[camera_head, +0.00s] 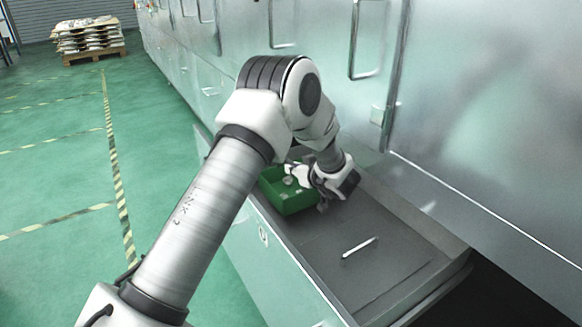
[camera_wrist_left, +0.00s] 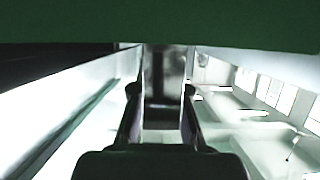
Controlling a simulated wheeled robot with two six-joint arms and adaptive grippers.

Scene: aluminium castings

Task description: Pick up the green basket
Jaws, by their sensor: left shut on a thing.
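The green basket (camera_head: 290,203) is at the far part of the grey worktop, close to its left edge, with some pale pieces inside. My left gripper (camera_head: 323,203) is at the basket's right side, shut on it; the wrist partly hides the basket and the fingers are hard to make out. In the left wrist view, the basket's dark green side (camera_wrist_left: 160,25) fills the top of the picture, beyond the gripper's two fingers (camera_wrist_left: 161,92). I cannot tell whether the basket's base touches the worktop. My right gripper is not in view.
A thin white bar (camera_head: 360,247) lies on the near part of the grey worktop (camera_head: 330,280), which is otherwise clear. Metal cabinet walls (camera_head: 470,110) with handles rise along the right. A pallet with stacked sacks (camera_head: 90,35) stands far off on the open green floor.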

